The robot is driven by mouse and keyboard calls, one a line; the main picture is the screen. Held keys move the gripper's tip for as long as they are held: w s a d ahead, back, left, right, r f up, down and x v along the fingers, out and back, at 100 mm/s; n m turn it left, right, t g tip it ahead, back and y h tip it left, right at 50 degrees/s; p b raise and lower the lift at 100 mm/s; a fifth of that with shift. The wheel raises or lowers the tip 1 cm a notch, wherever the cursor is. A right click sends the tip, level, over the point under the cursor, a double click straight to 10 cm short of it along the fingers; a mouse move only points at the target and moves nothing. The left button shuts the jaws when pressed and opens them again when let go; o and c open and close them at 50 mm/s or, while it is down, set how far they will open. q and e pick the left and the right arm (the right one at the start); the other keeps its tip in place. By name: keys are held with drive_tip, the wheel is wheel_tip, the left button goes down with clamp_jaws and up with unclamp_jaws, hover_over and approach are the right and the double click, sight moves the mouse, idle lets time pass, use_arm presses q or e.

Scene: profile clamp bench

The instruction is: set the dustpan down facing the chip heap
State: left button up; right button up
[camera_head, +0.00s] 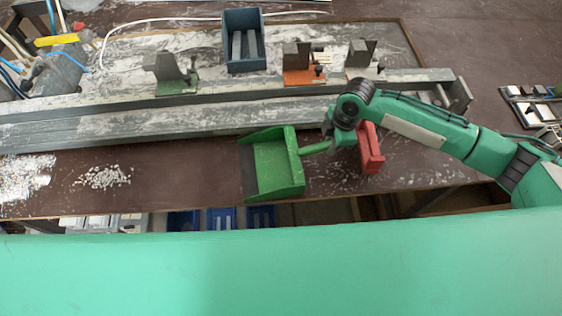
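The green dustpan (278,170) is at the front of the bench, just in front of the long grey rails. Its open edge faces left, toward a small heap of white chips (103,177) lying on the brown bench top. Its handle points right and runs into my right gripper (328,143), which appears shut on it. The fingertips are small and partly hidden by the wrist. I cannot tell whether the pan touches the bench. My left gripper is not in view.
Grey rails (200,115) with clamps cross the bench. A red block (370,150) is right beside my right wrist. A larger patch of white chips (22,178) lies at far left. A blue-grey bin (243,42) stands behind. Bench between heap and dustpan is clear.

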clamp_jaws()
wheel_tip(320, 180, up, 12)
drive_tip(key=p, duration=1.1)
drive_tip(key=shift+p, duration=0.35)
